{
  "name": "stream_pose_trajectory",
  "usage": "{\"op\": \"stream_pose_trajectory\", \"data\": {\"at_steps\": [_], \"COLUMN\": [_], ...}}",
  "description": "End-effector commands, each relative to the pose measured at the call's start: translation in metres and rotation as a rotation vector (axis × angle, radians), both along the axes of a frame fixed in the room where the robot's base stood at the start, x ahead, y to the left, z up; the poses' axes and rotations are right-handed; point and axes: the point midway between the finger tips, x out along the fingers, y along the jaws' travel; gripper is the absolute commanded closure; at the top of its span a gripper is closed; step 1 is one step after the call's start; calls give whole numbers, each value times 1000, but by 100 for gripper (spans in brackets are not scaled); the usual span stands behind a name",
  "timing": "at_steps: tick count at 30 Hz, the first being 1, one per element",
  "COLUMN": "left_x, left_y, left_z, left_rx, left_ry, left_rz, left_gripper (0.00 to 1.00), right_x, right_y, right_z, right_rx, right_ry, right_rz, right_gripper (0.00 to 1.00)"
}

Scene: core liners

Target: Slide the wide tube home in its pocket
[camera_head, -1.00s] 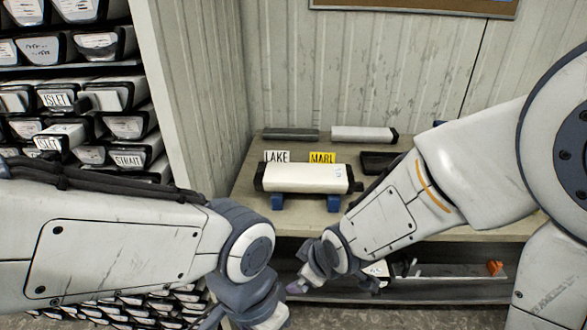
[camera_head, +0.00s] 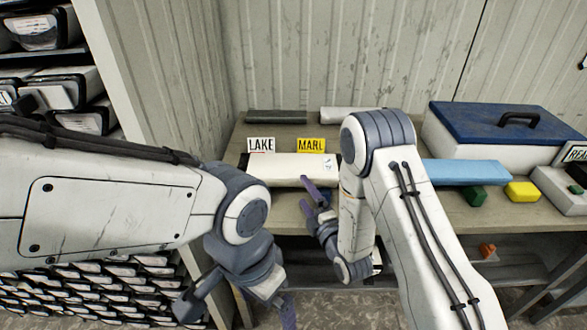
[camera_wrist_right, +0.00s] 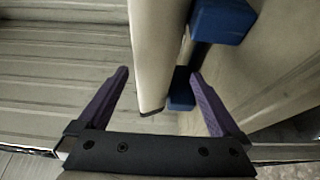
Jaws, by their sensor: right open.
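The wide tube, a white tube with dark end caps (camera_head: 280,168), lies lengthwise on the bench in front of the labels LAKE and MARL. My right gripper (camera_head: 313,188) is at its near side by the right end, purple fingers apart. In the right wrist view the open right gripper (camera_wrist_right: 160,85) has a pale tube (camera_wrist_right: 152,50) between and ahead of its fingers, with no visible grip. My left gripper (camera_head: 240,303) hangs low in front of the bench; its jaws are unclear. A rack (camera_head: 112,60) of tube pockets stands at left; I cannot tell which pocket is meant.
Two narrower tubes, grey (camera_head: 277,117) and white (camera_head: 345,114), lie at the bench's back. A blue-lidded white box (camera_head: 465,135), a light blue block (camera_head: 460,172), a green block (camera_head: 474,196) and a yellow block (camera_head: 522,191) occupy the right side. The wall closes the back.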

Motion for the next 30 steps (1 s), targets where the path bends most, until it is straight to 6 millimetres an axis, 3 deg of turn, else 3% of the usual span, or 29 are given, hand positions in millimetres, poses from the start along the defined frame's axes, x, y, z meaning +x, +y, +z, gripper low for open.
{"op": "stream_pose_trajectory", "data": {"at_steps": [4,10,18,27,28,30], "left_x": [0,0,0,0,0,0], "left_y": [0,0,0,0,0,0], "left_z": [8,14,30,30,30,30], "left_rx": [0,0,0,0,0,0], "left_ry": [0,0,0,0,0,0], "left_rz": [0,0,0,0,0,0], "left_gripper": [0,0,0,0,0,0], "right_x": [19,33,68,75,75,74], "right_y": [13,18,29,29,29,29], "right_z": [2,5,6,5,5,5], "right_rx": [2,2,2,3,3,3], "right_ry": [0,1,2,3,3,3], "right_rz": [6,6,4,1,1,1], "right_gripper": [0,0,0,0,4,31]}}
